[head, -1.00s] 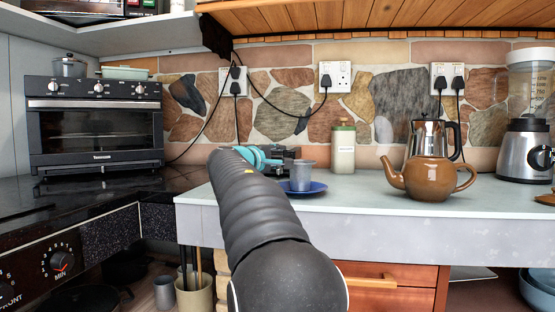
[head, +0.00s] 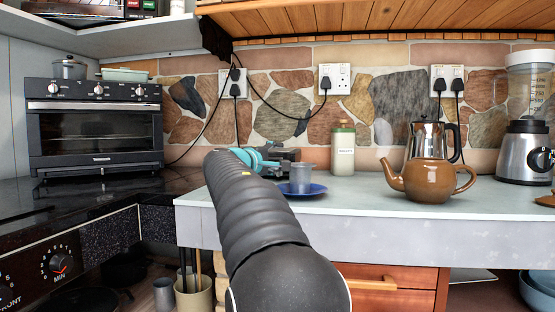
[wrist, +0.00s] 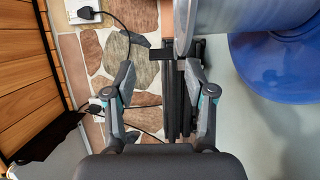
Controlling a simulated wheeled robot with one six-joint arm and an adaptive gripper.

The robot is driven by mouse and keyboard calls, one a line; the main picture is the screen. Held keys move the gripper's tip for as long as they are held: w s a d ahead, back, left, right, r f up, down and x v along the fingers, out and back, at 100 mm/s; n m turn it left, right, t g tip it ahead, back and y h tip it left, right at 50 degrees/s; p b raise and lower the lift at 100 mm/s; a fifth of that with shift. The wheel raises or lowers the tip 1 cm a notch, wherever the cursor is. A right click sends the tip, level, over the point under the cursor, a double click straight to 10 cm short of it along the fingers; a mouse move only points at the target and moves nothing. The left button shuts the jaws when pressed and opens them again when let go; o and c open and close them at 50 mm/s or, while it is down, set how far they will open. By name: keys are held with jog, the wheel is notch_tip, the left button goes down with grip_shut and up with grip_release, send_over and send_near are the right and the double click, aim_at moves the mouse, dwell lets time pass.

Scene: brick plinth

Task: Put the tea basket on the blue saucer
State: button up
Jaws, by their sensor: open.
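The tea basket appears to be the small grey cup-shaped vessel (head: 300,179) standing upright on the blue saucer (head: 318,190) on the pale counter. In the wrist view, the grey vessel (wrist: 232,14) fills the top right, with the blue saucer (wrist: 275,70) beneath it. My gripper (head: 268,158) is just left of the vessel, partly hidden behind my arm. In the wrist view my gripper (wrist: 157,72) is open, with nothing between its fingers. The vessel is beyond the right finger; I cannot tell whether they touch.
A brown teapot (head: 428,182) stands to the right, with a blender (head: 526,150) farther right. A pale green canister (head: 343,150) is behind the saucer. A dark stand (wrist: 178,95) lies beyond my fingers, near the stone wall. The counter between saucer and teapot is clear.

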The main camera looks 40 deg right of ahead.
jog(key=b+v, duration=0.1)
jog(key=v, duration=1)
